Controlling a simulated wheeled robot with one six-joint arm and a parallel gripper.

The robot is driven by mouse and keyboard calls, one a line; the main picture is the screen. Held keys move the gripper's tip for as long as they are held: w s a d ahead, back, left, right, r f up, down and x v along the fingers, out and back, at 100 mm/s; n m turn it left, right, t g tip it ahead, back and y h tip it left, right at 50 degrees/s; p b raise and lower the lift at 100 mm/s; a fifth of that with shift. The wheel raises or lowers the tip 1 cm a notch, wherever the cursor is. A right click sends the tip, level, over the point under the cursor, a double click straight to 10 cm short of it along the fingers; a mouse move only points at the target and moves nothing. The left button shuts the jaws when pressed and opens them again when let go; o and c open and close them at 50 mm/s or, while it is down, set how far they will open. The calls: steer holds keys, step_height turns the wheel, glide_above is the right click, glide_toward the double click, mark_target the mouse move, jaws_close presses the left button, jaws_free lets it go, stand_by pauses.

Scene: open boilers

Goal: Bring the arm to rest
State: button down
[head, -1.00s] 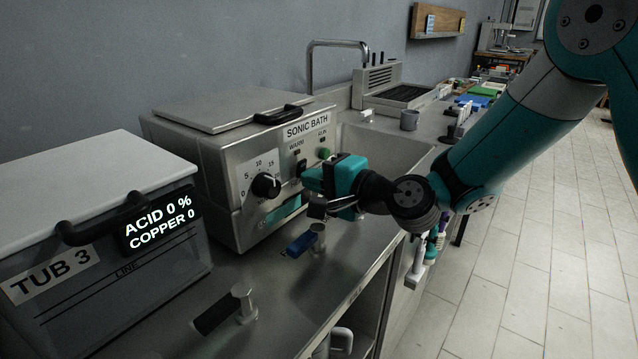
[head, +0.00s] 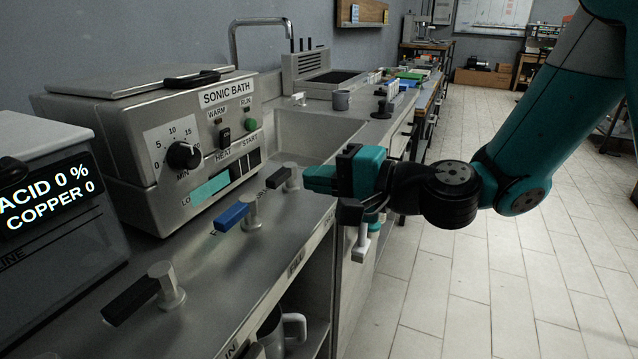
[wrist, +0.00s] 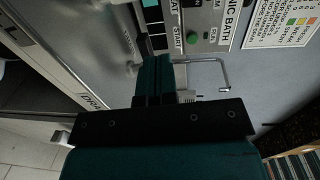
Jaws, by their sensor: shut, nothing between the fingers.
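My gripper (head: 318,180) is a teal block with short fingers at the end of my teal and black arm. It is held in the air at the front edge of the steel bench, right of the sonic bath (head: 160,140). The fingers point left toward the bench and touch nothing that I can see. In the wrist view the teal fingers (wrist: 154,80) lie together, shut and empty. Beyond them the sonic bath's panel shows with its green start button (wrist: 192,38), which also shows in the head view (head: 250,124).
A blue-handled valve (head: 232,216) and black-handled valves (head: 135,298) stand along the bench front. A sink (head: 310,130) with a tall tap lies behind my gripper. A tub with an acid display (head: 48,200) is at left. The tiled floor (head: 470,290) at right is clear.

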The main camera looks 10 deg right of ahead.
steer(key=shift+s+a+n, duration=0.2)
steer(key=shift+s+n, duration=0.05)
steer(key=shift+n, duration=0.05)
steer(key=s+a+n+g+h, duration=0.1)
steer(key=s+a+n+g, duration=0.2)
steer(key=s+n+g, duration=0.45)
steer(key=s+d+f+n+g+h, duration=0.25)
steer(key=s+d+n+h, duration=0.35)
steer(key=s+d+h, duration=0.45)
step_height(320, 180, up, 14)
steer(key=s+a+y+p, duration=0.1)
steer(key=s+y+p, duration=0.1)
steer(key=p, duration=1.2)
steer(key=shift+a+r+p, duration=0.15)
steer(key=shift+p, duration=0.15)
